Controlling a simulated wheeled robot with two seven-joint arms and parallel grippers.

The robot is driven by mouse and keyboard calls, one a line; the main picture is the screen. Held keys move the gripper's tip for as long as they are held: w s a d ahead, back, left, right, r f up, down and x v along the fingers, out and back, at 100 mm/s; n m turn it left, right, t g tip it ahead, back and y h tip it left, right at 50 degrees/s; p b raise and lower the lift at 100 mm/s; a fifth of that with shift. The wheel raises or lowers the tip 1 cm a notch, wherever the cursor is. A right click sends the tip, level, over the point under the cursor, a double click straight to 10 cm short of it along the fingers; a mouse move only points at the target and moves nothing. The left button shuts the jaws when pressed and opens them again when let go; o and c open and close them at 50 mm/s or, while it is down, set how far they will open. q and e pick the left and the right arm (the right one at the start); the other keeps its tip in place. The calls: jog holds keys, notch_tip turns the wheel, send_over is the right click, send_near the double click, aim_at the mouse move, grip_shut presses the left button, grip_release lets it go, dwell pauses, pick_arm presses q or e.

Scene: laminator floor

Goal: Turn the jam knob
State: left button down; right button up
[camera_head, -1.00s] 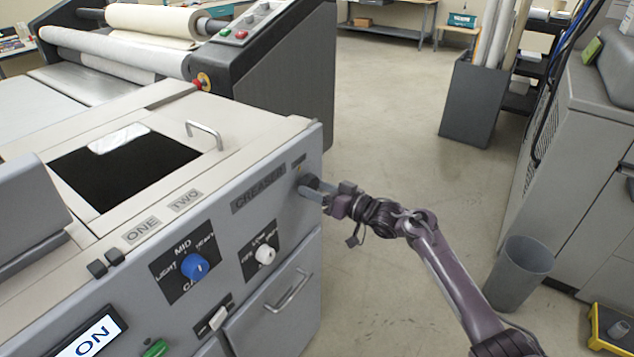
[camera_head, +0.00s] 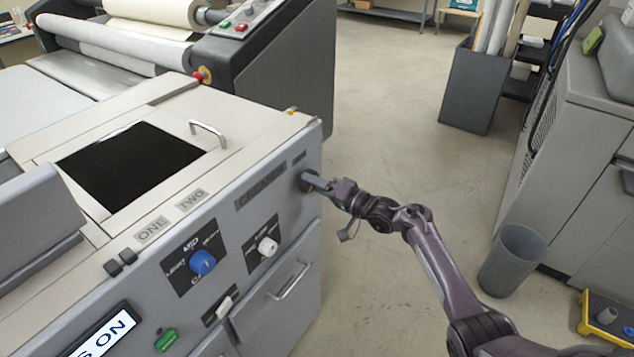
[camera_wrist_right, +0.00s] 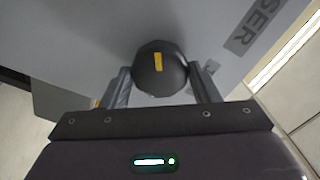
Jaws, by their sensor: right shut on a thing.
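The jam knob is a round black knob with a yellow mark, on the grey front panel of the machine beside the CREASER label. In the right wrist view the knob (camera_wrist_right: 160,68) sits between my two finger tips, its yellow mark running nearly upright. In the head view my right gripper (camera_head: 313,184) reaches the panel from the right and is shut on the knob, covering most of it. My right gripper also shows in the wrist view (camera_wrist_right: 162,85), a finger on each side of the knob. My left gripper is not in view.
A blue knob (camera_head: 202,262) and a white knob (camera_head: 267,246) sit lower left on the same panel. A drawer handle (camera_head: 288,281) sticks out below. A grey bin (camera_head: 513,260) stands on the floor at right. The floor between is clear.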

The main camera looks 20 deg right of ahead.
jog(key=shift+f, duration=0.15)
dwell(0.3)
jog(key=o, duration=1)
jog(key=shift+s, duration=0.1)
jog(key=b+v, duration=0.1)
jog(key=v, duration=0.6)
jog(key=shift+s+d, duration=0.2)
jog(key=shift+s, duration=0.05)
